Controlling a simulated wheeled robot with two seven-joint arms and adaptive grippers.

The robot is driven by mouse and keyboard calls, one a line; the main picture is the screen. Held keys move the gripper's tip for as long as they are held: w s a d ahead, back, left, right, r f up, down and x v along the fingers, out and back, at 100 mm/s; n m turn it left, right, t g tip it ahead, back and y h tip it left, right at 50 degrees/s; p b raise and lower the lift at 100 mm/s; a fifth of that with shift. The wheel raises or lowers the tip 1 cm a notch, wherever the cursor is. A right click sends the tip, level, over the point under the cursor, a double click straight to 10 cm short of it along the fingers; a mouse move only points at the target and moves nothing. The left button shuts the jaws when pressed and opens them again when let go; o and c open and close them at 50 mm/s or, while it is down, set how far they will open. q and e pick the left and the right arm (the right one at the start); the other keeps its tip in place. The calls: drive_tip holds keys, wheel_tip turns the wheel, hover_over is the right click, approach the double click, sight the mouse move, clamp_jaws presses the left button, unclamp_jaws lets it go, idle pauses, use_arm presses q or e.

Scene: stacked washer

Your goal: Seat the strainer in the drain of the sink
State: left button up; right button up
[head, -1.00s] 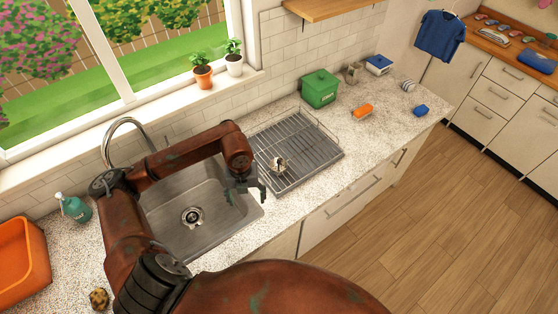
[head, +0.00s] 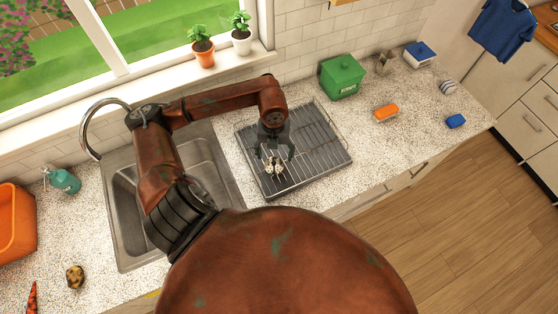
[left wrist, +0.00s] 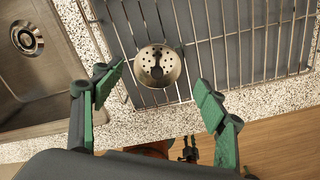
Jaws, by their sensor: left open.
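The strainer (left wrist: 158,66) is a round metal cup with holes, lying on the wire dish rack (left wrist: 220,50). In the head view the strainer (head: 274,165) shows just below my left gripper (head: 276,153). In the left wrist view my left gripper (left wrist: 160,95) is open, its green fingers apart on either side of the strainer's near side, with nothing held. The sink (head: 122,215) is left of the rack, partly covered by my arm in the head view. Its drain (left wrist: 27,38) shows in the left wrist view. My right gripper is not clearly in view.
A green box (head: 341,77) stands behind the rack to the right. An orange sponge (head: 386,113) and a blue item (head: 456,121) lie on the counter. The curved faucet (head: 92,125) rises behind the sink. A soap bottle (head: 64,181) stands at left.

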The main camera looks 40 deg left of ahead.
sight(274, 162)
use_arm(q)
drive_tip(key=f, duration=0.1)
drive_tip(key=s+f+p, duration=0.1)
drive_tip(key=f, duration=0.1)
drive_tip(key=shift+w+d+f, duration=0.1)
drive_tip(key=shift+w+f, duration=0.05)
drive_tip(key=shift+f, duration=0.45)
drive_tip(key=shift+w+f, duration=0.1)
drive_tip(key=shift+f, duration=0.5)
drive_tip(key=shift+s+f+p, duration=0.15)
drive_tip(key=shift+f+p, duration=0.15)
drive_tip(key=shift+f, duration=0.1)
drive_tip(key=shift+c, duration=0.9)
drive_tip(key=c, duration=0.5)
drive_tip(key=shift+c, duration=0.6)
drive_tip(key=c, duration=0.3)
drive_tip(key=shift+c, duration=0.7)
use_arm(e)
drive_tip(key=shift+s+d+r, duration=0.15)
drive_tip(key=shift+s+r, duration=0.6)
drive_tip(key=shift+r, duration=0.1)
